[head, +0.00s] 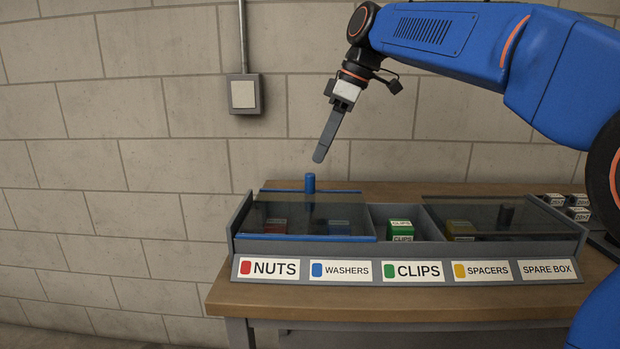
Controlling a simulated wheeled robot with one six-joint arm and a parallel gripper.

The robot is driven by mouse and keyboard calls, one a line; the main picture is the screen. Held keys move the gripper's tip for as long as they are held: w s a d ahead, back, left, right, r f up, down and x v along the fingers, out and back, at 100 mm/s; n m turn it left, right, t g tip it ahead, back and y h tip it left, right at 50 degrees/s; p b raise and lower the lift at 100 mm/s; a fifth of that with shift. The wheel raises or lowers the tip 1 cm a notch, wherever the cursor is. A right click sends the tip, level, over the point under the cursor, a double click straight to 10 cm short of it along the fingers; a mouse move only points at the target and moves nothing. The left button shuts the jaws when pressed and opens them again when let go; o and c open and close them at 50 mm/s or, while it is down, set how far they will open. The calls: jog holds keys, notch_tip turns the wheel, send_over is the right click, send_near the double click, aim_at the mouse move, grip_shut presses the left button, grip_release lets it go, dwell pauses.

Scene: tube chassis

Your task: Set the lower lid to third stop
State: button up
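A long grey bin rack (405,249) on the bench has two tinted sliding lids. The blue-edged lid (350,238) with an upright blue knob (310,183) covers the NUTS and WASHERS compartments at the left. The dark lid (470,208) with a black knob (506,215) covers the SPACERS and SPARE BOX compartments at the right. The CLIPS compartment between them is uncovered. I cannot tell clearly which lid runs lower. My gripper (319,158) points down above the blue knob, apart from it. Its fingers show side-on, so their opening is hidden.
A green clips box (401,229) stands in the open compartment. Labels run along the rack's front. Small boxes (575,207) lie at the right end of the wooden bench (400,302). A block wall with a grey switch box (243,94) stands behind.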

aim_at(312, 174)
jog(key=x, duration=0.8)
jog(key=shift+a+f, duration=0.1)
jog(key=shift+f, duration=0.15)
grip_shut()
